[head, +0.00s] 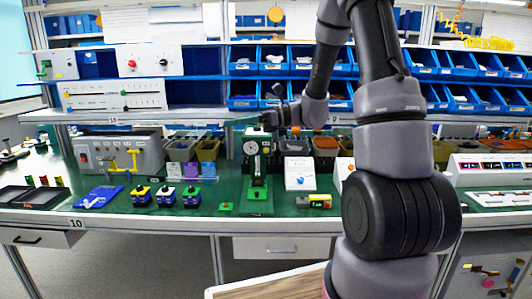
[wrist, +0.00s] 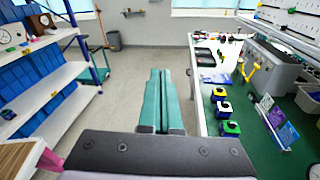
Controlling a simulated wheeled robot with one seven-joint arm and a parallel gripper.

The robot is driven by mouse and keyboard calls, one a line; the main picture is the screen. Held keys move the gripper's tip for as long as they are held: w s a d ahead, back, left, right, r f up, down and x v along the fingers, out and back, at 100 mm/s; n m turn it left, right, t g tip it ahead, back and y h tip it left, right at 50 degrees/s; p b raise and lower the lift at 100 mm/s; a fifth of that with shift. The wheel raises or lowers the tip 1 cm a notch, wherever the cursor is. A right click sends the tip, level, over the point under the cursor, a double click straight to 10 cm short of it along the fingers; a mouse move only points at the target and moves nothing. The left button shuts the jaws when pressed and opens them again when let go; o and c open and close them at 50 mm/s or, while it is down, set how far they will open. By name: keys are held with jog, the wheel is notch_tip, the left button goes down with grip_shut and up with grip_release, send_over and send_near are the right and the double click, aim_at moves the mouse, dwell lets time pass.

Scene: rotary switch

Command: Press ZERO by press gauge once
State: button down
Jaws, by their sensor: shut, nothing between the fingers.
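The green press with a round white dial gauge (head: 251,148) stands upright on the green bench mat in the head view. A small green box with a button (head: 226,207) lies at its front left, and a small yellow-and-black box (head: 319,201) at its front right. I cannot read a ZERO label on anything. My gripper (head: 232,121) is above the press head, pointing left. In the wrist view its teal fingers (wrist: 160,72) are shut together and empty, pointing along the aisle beside the bench. The press is not in the wrist view.
Several yellow-and-blue button boxes (head: 166,196) and a blue panel (head: 99,196) lie left of the press. A white box (head: 299,175) stands to its right. Blue bins (head: 243,95) line the shelf behind. The aisle floor (wrist: 125,65) is clear.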

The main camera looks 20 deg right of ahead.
aim_at(266, 151)
jog(key=w+d+f+m+t+h, duration=0.3)
jog(key=w+d+f+m+t, duration=0.4)
jog(key=f+m, duration=0.3)
jog(key=w+d+f+m+t+h, duration=0.4)
jog(key=w+d+f+m+t, duration=0.4)
jog(key=f+m, duration=0.2)
jog(key=shift+w+f+m+t, duration=0.2)
jog(key=shift+f+m+t, duration=0.2)
jog(key=shift+m, duration=0.1)
jog(key=shift+w, duration=0.1)
jog(key=w+d, duration=0.2)
jog(key=w, duration=0.6)
jog(key=shift+w+d, duration=0.15)
jog(key=shift+r, duration=0.1)
dwell(0.6)
jog(key=shift+w+d, duration=0.15)
jog(key=shift+w, duration=0.25)
